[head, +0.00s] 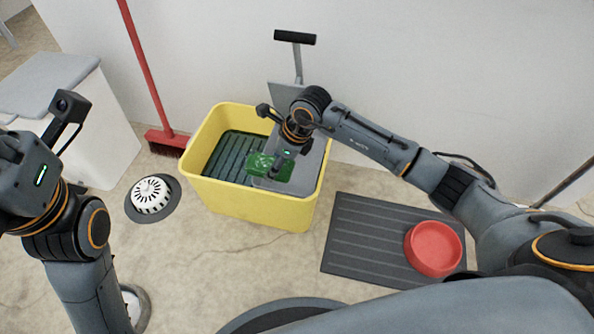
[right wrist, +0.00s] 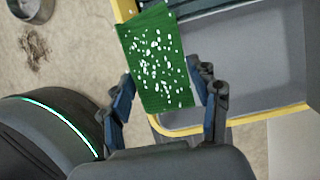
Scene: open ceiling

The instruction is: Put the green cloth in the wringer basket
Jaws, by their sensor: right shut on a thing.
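The green cloth (head: 262,165), speckled with white, shows in the head view over the yellow bucket (head: 250,203). My right gripper (head: 278,166) is shut on it. In the right wrist view the cloth (right wrist: 157,58) stands between the blue finger pads of my right gripper (right wrist: 166,95). The grey wringer basket (head: 311,160) is in the bucket's right part, partly hidden by my gripper. The cloth overlaps its left side in the head view; its height above it is unclear. My left gripper (head: 20,180) is at the left edge, fingertips not clearly visible.
A wringer lever (head: 297,60) rises behind the bucket. A red broom (head: 166,138) leans on the wall. A white drain strainer (head: 151,195) is left of the bucket. A dark ribbed mat (head: 360,240) with a red bowl (head: 434,248) is at right. A white bin (head: 95,140) stands at left.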

